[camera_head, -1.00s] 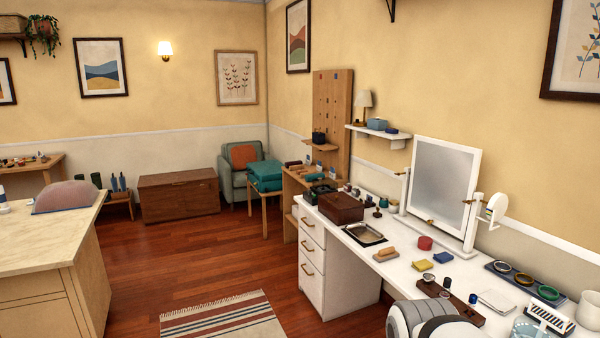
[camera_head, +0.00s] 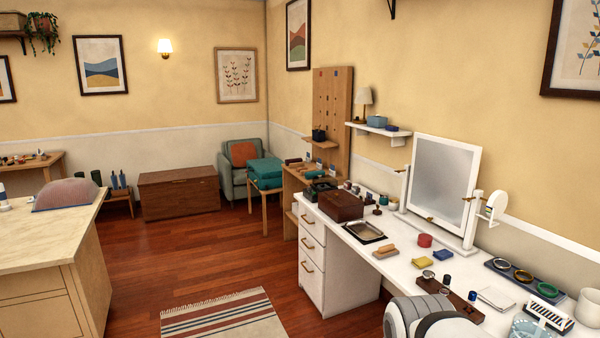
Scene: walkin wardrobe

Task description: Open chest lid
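A brown wooden chest (camera_head: 180,198) stands on the floor against the far wall, left of the armchair. Its lid (camera_head: 178,175) is shut. A grey and white part of my arm shows at the bottom edge, in front of the table. My gripper is not in view.
A white dressing table (camera_head: 335,290) with a mirror and many small items runs along the right. A pale-topped counter (camera_head: 40,245) stands at the left. A striped rug (camera_head: 225,318) lies on the floor. The wooden floor (camera_head: 210,255) between counter and table is clear up to the chest.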

